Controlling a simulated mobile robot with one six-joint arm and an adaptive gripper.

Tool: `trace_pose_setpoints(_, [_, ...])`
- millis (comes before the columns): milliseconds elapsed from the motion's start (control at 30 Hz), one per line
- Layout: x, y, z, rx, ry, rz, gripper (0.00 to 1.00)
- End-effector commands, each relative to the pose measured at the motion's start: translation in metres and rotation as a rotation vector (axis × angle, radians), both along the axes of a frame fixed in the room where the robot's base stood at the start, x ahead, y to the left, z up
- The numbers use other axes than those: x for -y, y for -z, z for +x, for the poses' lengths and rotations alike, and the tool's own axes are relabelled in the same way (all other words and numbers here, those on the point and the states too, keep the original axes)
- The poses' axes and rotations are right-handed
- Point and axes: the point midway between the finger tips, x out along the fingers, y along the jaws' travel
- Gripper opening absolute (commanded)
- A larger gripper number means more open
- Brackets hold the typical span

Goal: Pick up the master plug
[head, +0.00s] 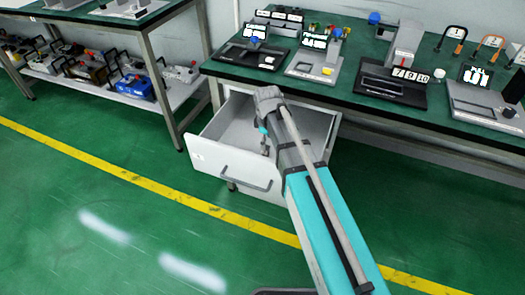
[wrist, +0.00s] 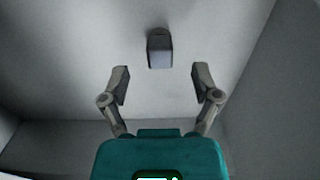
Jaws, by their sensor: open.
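A small grey, block-like object (wrist: 160,50), which looks like the plug, lies on the pale drawer floor in the wrist view. It sits ahead of my gripper (wrist: 160,84), roughly centred between the fingers and beyond their tips. The fingers are spread apart with nothing between them. In the head view my arm reaches into the open white drawer (head: 218,163) under the green-topped bench. The plug is hidden there behind my arm, and the fingertips are not clearly seen.
Drawer walls rise around my gripper. The bench top (head: 345,72) overhangs the back of the drawer and carries several devices, including a black unit (head: 390,88). A second bench with a lower shelf (head: 150,95) stands at left. The green floor in front is clear.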

Motion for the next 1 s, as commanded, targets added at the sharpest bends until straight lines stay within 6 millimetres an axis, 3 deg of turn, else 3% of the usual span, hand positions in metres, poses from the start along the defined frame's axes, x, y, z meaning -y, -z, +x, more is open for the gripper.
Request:
trace_pose_setpoints(700, [-0.004,0.046,0.005,0.0,0.001,0.0,0.8])
trace_pose_setpoints(1000, [-0.004,0.052,0.005,0.0,0.001,0.0,0.8])
